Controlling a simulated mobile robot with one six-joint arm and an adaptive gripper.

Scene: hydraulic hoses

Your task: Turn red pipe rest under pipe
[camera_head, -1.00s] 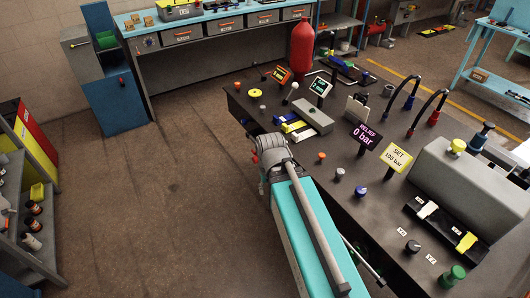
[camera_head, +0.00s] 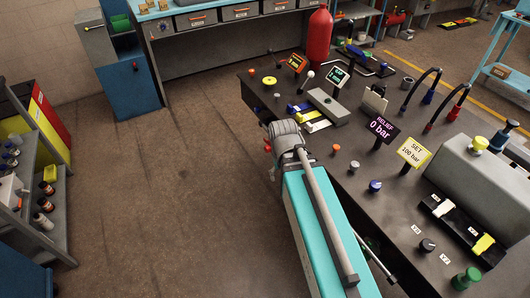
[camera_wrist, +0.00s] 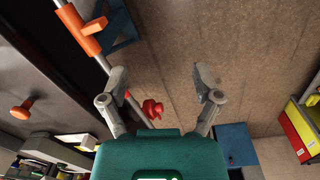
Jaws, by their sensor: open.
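In the wrist view my gripper (camera_wrist: 161,82) is open, its two fingers spread wide with nothing between the tips. A grey pipe (camera_wrist: 113,82) runs from the top left down past the left finger. An orange sleeve (camera_wrist: 76,28) sits around it, with an orange block and a dark blue bracket (camera_wrist: 116,32) beside it. A small red part (camera_wrist: 152,108), perhaps the red pipe rest, shows between the fingers near the pipe; I cannot tell whether they touch. In the head view my arm hides the gripper; small red parts (camera_head: 267,146) show at its far left side.
The dark bench (camera_head: 350,205) carries knobs, hoses, the relief display (camera_head: 382,128) and the set display (camera_head: 415,153). A red cylinder (camera_head: 318,36) stands at its far end. A shelf (camera_head: 52,225) with bottles stands at the left. The brown floor (camera_head: 180,200) between is clear.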

